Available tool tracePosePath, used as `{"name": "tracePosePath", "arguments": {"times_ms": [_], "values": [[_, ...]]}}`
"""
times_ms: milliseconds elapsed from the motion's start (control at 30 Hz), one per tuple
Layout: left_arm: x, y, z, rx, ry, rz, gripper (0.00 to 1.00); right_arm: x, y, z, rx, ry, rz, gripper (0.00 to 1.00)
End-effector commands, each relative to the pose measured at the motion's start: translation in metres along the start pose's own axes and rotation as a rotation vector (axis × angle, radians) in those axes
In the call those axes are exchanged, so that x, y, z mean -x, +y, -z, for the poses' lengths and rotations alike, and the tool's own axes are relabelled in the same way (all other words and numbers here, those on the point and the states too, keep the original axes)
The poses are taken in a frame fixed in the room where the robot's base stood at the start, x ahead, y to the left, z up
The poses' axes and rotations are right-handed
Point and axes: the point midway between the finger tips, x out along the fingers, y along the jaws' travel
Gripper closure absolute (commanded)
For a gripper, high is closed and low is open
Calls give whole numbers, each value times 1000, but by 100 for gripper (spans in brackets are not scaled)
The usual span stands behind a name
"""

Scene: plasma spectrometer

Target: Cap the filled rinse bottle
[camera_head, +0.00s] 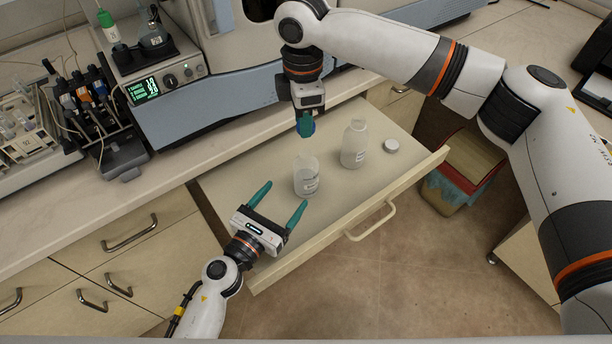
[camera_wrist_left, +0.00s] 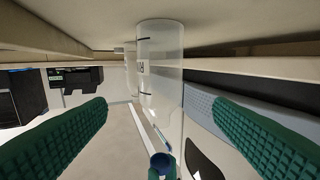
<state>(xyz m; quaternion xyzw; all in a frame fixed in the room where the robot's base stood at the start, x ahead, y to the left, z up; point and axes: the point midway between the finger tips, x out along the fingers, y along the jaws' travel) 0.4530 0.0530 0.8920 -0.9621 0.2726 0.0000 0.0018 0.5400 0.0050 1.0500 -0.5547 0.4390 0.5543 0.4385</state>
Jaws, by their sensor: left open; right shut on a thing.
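A clear, open-necked bottle (camera_head: 306,178) with a dark label stands upright in the open drawer. It also shows, upside down, in the left wrist view (camera_wrist_left: 160,75). My left gripper (camera_head: 286,194) is open and empty, its green fingers pointing at this bottle from the front left, just short of it. My right gripper (camera_head: 305,124) is shut on a blue cap (camera_head: 313,128), held above and behind the bottle's mouth, apart from it. The cap also shows in the left wrist view (camera_wrist_left: 161,162). I cannot tell the liquid level.
A second open bottle (camera_head: 354,146) stands to the right in the drawer (camera_head: 262,245), with a white cap (camera_head: 391,146) lying beside it. The bench edge and a blue-grey instrument (camera_head: 215,108) lie behind.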

Motion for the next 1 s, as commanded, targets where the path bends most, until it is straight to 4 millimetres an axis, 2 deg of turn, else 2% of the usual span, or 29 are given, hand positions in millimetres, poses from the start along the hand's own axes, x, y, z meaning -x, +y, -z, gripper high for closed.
{"name": "tracePosePath", "arguments": {"times_ms": [133,267,700,833,1000], "values": [[-3,0,0,2,1,1,24,0,0,0,0,0,0,89],[-15,0,0,3,2,2,24,0,0,0,1,0,0,89],[-95,0,1,5,2,2,24,0,0,0,1,0,0,89],[-110,-1,0,6,1,3,24,0,0,0,1,0,0,89],[-119,-1,0,4,0,2,24,0,0,0,1,0,0,89]]}}
